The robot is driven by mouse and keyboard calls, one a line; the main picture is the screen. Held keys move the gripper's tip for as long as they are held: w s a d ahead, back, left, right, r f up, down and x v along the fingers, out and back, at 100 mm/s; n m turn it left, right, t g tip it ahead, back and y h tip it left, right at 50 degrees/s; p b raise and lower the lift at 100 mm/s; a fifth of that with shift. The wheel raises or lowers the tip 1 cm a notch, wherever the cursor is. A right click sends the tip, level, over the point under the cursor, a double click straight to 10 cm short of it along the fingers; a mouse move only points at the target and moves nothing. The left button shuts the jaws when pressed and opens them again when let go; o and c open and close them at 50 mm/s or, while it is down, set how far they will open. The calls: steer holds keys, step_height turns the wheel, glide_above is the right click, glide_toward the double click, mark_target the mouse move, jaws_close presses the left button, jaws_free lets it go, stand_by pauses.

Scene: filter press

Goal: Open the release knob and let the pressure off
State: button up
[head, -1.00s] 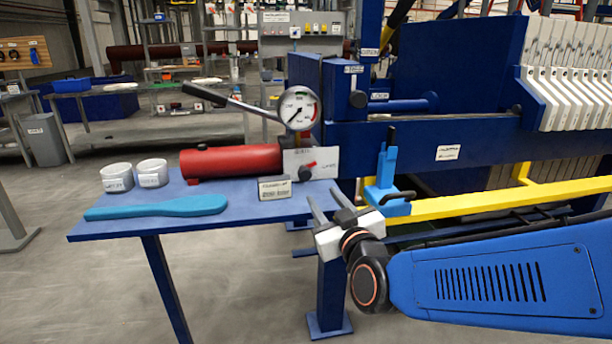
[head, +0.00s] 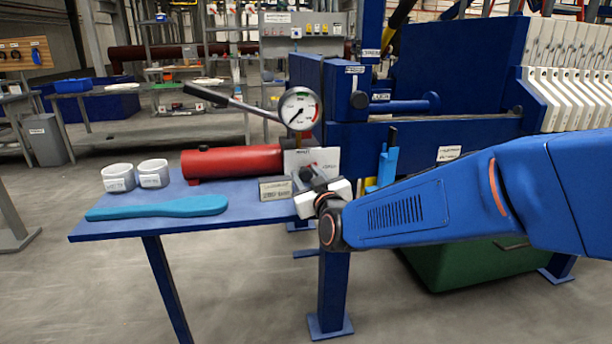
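The release knob (head: 307,172) is a small dark knob on the white panel (head: 328,158) at the right end of the red pump cylinder (head: 232,162). My gripper (head: 308,179) is in front of this panel, with its fingertips at the knob and partly covering it. The fingers look apart, but whether they touch or clamp the knob cannot be told. The round pressure gauge (head: 300,108) stands above the panel, its needle too small to read exactly. The pump lever (head: 233,103) slants up to the left.
A small labelled block (head: 274,189) stands on the blue table (head: 240,212), close left of my gripper. Two white cups (head: 118,178) and a teal paddle (head: 157,207) lie further left. The blue press frame (head: 350,135) rises behind; a green bin (head: 470,266) sits under my arm.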

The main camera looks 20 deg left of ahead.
steer(key=shift+w+a, duration=0.15)
steer(key=c, duration=0.7)
steer(key=shift+m, duration=2.3)
steer(key=shift+c, duration=0.2)
steer(key=o, duration=0.7)
steer(key=shift+o, duration=0.2)
